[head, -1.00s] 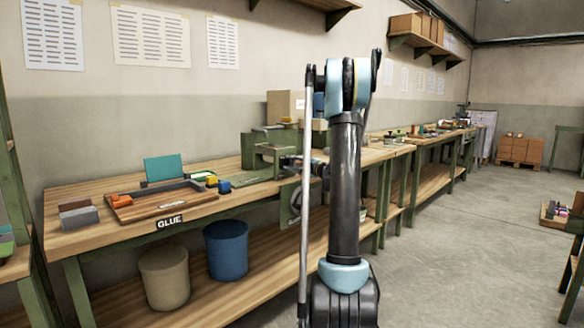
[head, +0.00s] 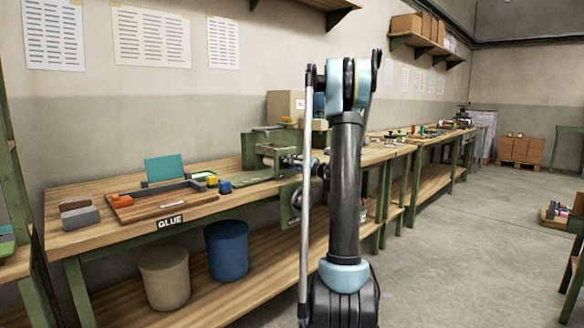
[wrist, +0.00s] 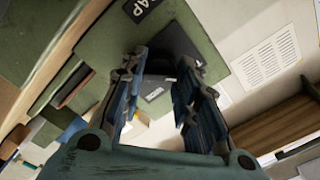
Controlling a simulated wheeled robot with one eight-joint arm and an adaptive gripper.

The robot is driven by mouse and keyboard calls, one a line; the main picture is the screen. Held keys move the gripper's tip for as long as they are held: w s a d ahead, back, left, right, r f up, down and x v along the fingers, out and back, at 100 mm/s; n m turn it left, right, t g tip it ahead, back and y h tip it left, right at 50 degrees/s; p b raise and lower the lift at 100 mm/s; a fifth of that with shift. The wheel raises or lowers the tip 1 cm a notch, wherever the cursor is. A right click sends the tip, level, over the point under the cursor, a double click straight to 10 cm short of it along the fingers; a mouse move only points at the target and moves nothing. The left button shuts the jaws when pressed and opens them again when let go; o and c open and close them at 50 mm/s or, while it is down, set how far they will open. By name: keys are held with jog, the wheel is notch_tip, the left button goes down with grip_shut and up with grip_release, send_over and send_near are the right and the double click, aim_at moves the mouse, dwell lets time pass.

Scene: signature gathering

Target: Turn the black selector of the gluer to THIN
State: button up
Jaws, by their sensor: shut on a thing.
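The gluer (head: 262,152) is the green machine on the bench in the head view, left of my arm. My gripper (head: 297,162) reaches its right side there, small and partly behind my arm. In the wrist view my gripper (wrist: 162,80) has its two blue-grey fingers either side of the black selector (wrist: 160,64), which shows as a dark shape against the green body. The fingers are shut on it. A small dark plate with a pale mark (wrist: 153,93) shows between the fingers. The selector's pointer and the THIN mark cannot be made out.
A black label ending in "AP" (wrist: 139,8) is on the green surface. A wooden board (head: 165,203) with tools lies left of the gluer on the bench. Beige (head: 164,278) and blue (head: 227,250) bins stand on the lower shelf.

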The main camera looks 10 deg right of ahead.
jog(key=shift+n, duration=0.7)
jog(key=shift+f, duration=0.1)
jog(key=o, duration=1.1)
jog(key=shift+a, duration=0.1)
jog(key=shift+s+d, duration=0.4)
jog(key=v, duration=1.1)
